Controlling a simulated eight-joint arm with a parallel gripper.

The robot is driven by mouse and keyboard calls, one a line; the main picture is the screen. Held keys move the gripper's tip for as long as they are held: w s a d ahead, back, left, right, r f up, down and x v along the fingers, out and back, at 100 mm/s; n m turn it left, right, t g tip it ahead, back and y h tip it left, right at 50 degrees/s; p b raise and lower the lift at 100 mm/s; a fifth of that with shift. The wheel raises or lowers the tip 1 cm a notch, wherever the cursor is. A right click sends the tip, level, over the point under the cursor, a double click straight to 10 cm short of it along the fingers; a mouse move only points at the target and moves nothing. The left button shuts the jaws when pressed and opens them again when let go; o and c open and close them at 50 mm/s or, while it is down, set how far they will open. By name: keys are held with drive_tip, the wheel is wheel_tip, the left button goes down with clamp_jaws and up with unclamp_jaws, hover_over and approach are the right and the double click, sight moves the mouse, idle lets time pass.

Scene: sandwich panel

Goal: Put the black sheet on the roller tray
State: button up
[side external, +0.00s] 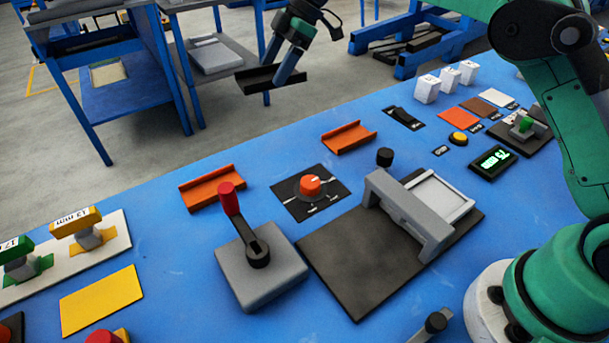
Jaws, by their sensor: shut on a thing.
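My gripper (280,80) is at the top centre, beyond the far edge of the blue table. It is shut on a dark, flat piece (256,80), which looks like the black sheet and seems to have a raised edge. The piece is held in the air, clear of the table, with the fingers over its right part. A pale tray with a light rim (440,193), which may be the roller tray, lies right of centre beside a grey bridge-like block (408,213). Both are on a dark base plate (350,265). The tray looks empty.
A grey lever box with a red knob (262,272), an orange dial (310,187) and two orange channel pieces (212,188) (348,137) stand on the table. A black knob (385,157) rises by the bridge. White blocks (427,89) and small coloured squares (458,118) are at the right.

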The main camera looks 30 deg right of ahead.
wheel_tip(320, 180, up, 4)
drive_tip(key=shift+f, duration=0.25)
drive_tip(key=shift+d+r, duration=0.1)
drive_tip(key=shift+r, duration=0.1)
drive_tip(key=s+d, duration=0.1)
drive_tip(key=d, duration=0.1)
drive_tip(key=s+d, duration=0.2)
drive_tip(key=d, duration=0.1)
drive_tip(key=s+d, duration=0.2)
drive_tip(key=d, duration=0.1)
drive_tip(key=shift+d+f, duration=0.25)
drive_tip(key=shift+f, duration=0.1)
drive_tip(key=n, duration=0.2)
hover_over(437, 198)
wheel_tip(437, 198, down, 8)
drive_tip(key=shift+g, duration=0.4)
drive_tip(key=shift+f, duration=2.2)
drive_tip(key=shift+f, duration=0.2)
drive_tip(key=shift+f, duration=0.7)
drive_tip(key=shift+f, duration=0.15)
